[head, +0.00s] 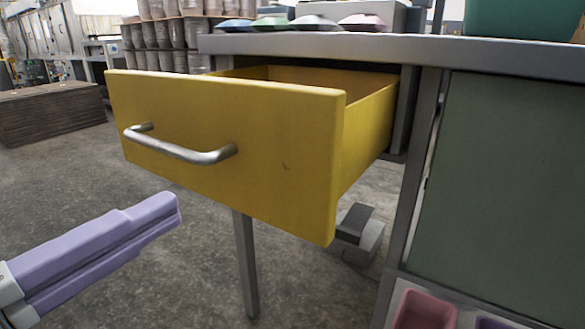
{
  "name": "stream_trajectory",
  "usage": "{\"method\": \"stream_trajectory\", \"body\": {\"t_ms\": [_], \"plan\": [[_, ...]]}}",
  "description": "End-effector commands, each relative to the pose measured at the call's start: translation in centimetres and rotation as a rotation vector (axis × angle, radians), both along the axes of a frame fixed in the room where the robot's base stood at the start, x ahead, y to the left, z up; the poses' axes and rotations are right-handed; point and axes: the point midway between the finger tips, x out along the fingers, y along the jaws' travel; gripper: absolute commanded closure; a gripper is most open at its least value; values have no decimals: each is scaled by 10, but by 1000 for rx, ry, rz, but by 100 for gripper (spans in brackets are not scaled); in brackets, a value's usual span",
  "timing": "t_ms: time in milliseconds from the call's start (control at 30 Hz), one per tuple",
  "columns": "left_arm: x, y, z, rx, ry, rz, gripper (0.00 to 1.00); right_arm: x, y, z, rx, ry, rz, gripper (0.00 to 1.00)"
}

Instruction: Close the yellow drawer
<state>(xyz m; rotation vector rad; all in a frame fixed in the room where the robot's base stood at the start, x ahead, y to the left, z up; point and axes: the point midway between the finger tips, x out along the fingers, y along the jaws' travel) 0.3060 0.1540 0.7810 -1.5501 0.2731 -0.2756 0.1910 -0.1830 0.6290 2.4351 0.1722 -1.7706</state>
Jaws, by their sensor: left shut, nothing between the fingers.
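The yellow drawer (270,155) stands pulled out from under the grey workbench. Its open top and right side wall show behind the front panel. A silver bar handle (178,150) is fixed on the left part of the front. My left gripper (176,208), with purple fingers, is at the lower left, below the handle and apart from the drawer. Its fingers are shut together and empty. My right gripper does not show.
The workbench top (400,52) runs above the drawer, with a green panel (510,180) at right. A metal leg (245,262) stands below the drawer. A pink bin (425,310) sits at the bottom right. A wooden stack (50,112) is at left. The floor between is clear.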

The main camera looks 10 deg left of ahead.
Motion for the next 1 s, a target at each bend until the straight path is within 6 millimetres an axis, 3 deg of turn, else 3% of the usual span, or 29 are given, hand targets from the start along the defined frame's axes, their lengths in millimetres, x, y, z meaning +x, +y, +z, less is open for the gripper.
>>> {"method": "stream_trajectory", "body": {"t_ms": [300,500,1000], "plan": [[50,-18,1,-1,-3,0,100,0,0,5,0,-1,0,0],[72,-26,0,-2,0,1,100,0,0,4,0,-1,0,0],[82,-30,-1,-2,3,2,100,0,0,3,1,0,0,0]]}}
